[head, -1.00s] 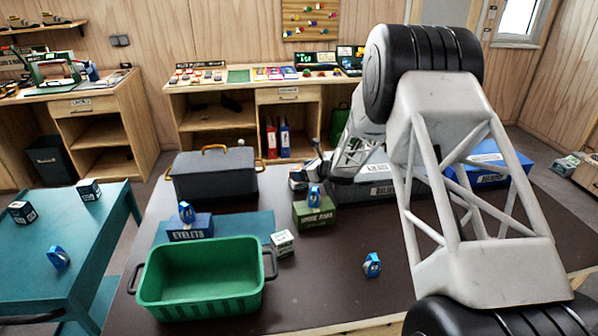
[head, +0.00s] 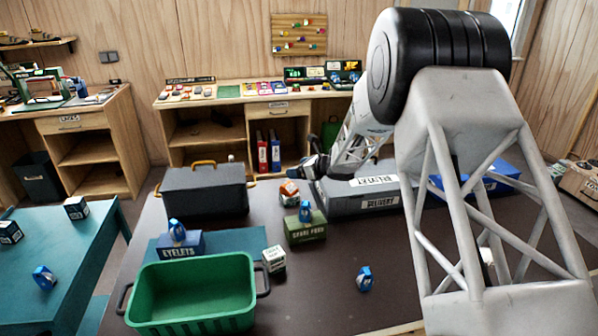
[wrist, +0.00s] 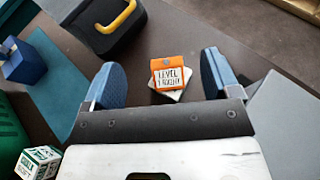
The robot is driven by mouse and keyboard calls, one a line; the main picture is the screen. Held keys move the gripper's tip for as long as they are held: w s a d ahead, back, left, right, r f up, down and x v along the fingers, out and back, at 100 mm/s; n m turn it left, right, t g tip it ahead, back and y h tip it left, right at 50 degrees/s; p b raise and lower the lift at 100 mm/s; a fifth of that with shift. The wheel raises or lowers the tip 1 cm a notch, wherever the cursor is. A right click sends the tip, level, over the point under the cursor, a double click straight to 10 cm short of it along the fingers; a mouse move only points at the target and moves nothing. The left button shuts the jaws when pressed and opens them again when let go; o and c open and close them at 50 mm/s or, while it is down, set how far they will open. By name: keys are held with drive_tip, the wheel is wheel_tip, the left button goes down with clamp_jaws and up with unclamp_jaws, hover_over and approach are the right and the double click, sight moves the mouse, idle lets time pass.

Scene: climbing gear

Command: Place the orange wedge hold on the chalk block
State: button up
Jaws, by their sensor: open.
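The orange wedge hold (wrist: 170,73), with a black-on-white label, rests on a pale, flat-looking block (wrist: 175,95) in the wrist view. That block is mostly covered and may be the chalk block. The orange and white pair also shows in the head view, where the orange hold (head: 289,187) is beside the grey box. My gripper (wrist: 160,62) is open, its blue fingers on either side of the hold with clear gaps. In the head view my gripper (head: 314,166) is small and partly hidden, just right of and above the hold.
A grey delivery box (head: 350,196) stands right of the hold. A black case (head: 205,192) with a yellow handle is to the left. A green box (head: 305,230) with a blue piece on top, a white cube (head: 274,261) and a green crate (head: 195,290) stand nearer.

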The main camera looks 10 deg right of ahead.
idle(0.4)
drive_tip(key=s+d+r+m+t+h, duration=0.1)
drive_tip(key=s+d+r+m+h, duration=0.1)
drive_tip(key=s+r+m+h, duration=0.45)
drive_tip(key=s+d+r+m+t+h, duration=0.2)
drive_tip(key=s+r+m, duration=0.2)
drive_tip(key=r+m, duration=0.65)
drive_tip(key=s+d+r+m+g+h, duration=0.1)
drive_tip(key=s+r+m+h, duration=0.15)
drive_tip(key=s+m, duration=0.6)
drive_tip(key=s+a+f+m+g, duration=0.1)
drive_tip(key=s+m, duration=0.5)
drive_tip(key=s, duration=0.8)
drive_tip(key=s+a+m+g+y, duration=0.1)
drive_tip(key=s+a+m+g, duration=0.2)
drive_tip(key=s, duration=1)
drive_tip(key=s+a+f+m+g, duration=0.1)
drive_tip(key=s+m+g, duration=0.4)
drive_tip(key=s+m, duration=0.5)
drive_tip(key=s, duration=0.4)
drive_tip(key=shift+s+a+f+m, duration=0.35)
drive_tip(key=shift+a, duration=0.05)
